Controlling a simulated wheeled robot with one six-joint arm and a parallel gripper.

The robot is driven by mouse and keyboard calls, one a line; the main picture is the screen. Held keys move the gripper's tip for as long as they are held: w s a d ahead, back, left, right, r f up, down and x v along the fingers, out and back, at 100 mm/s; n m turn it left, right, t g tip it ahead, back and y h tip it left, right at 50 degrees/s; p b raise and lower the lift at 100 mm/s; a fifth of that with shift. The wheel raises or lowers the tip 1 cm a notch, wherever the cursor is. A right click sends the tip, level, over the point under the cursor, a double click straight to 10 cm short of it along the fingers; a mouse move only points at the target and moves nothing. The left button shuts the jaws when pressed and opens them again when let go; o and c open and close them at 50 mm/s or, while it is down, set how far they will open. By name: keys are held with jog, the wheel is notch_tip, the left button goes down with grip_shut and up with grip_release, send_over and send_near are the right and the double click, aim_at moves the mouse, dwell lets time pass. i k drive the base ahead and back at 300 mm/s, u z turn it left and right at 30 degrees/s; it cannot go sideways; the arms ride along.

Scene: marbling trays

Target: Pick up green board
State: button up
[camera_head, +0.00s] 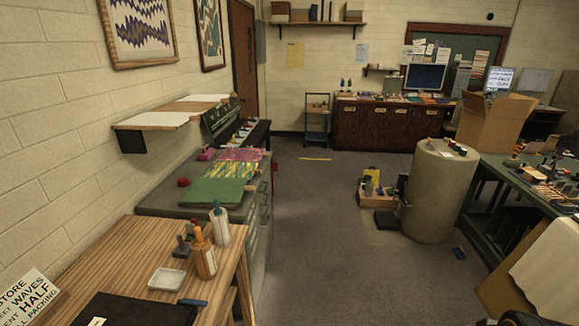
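A flat green board (213,192) lies on the near part of the grey-green cabinet top (160,205) along the left wall. A small tan tab shows at its right end. A yellow-green patterned sheet (228,170) lies just behind it, and a pink-purple patterned sheet (242,154) lies behind that. A small red round item (184,182) sits at the board's left. My gripper is not clearly seen in this view. A dark shape at the bottom right edge is too cut off to tell.
A wooden table (130,259) in front holds bottles (205,255), a white dish (167,279) and a black flat item (128,310). The middle floor (325,220) is clear. A round pillar (437,195), low boxes (377,195) and a cluttered bench (520,180) stand right.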

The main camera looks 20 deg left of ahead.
aim_at(204, 190)
jog(key=u, duration=0.05)
jog(key=i, duration=2.05)
jog(key=u, duration=1.05)
jog(key=i, duration=1.1)
jog(key=u, duration=1.65)
jog(key=i, duration=0.55)
jog(key=u, duration=0.25)
